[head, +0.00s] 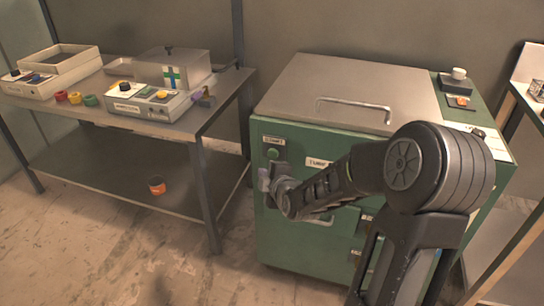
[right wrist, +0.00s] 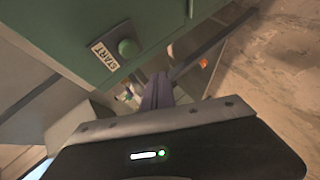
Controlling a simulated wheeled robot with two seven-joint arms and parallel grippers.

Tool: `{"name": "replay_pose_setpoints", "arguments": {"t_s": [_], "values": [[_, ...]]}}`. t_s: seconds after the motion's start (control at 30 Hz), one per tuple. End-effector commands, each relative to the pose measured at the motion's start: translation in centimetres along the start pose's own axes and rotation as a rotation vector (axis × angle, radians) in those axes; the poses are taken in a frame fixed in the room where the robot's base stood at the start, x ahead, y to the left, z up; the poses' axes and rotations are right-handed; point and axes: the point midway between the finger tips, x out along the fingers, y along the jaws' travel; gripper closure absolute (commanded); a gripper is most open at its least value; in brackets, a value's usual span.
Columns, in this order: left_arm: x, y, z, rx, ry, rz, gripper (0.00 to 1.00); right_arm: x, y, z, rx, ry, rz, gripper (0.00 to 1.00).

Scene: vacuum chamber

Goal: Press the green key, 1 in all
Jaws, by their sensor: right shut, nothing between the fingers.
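The green key (head: 272,154) is a round green button on the front of the green cabinet, under a small white label at its upper left corner. In the right wrist view the green key (right wrist: 128,47) sits beside a label reading START, and nothing covers it. My right gripper (head: 265,180) is shut and empty, just below the key in the head view. In the right wrist view its purple-grey fingers (right wrist: 158,90) show below and right of the key, apart from it in the picture. My left gripper is not in view.
The green cabinet (head: 290,240) has a grey lid with a handle (head: 353,108). A metal bench (head: 205,125) at the left carries boxes with coloured buttons and several small round pieces. An orange-banded piece (head: 157,185) is on its lower shelf. Floor between bench and cabinet is clear.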

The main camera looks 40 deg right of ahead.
Motion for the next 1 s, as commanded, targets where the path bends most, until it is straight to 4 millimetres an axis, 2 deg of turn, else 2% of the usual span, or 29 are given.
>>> {"name": "replay_pose_setpoints", "arguments": {"t_s": [0.2, 0.4, 1.0], "values": [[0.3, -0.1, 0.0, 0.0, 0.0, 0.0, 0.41, 2.2, 1.3, 1.6, 0.0, -0.001, 0.0, 1.0], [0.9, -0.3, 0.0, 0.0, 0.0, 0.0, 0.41, 3.4, 2.2, 2.4, 0.001, 0.0, -0.001, 1.0], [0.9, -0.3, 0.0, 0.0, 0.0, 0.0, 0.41, 3.6, 2.6, 2.6, 0.0, 0.0, -0.001, 1.0]]}}
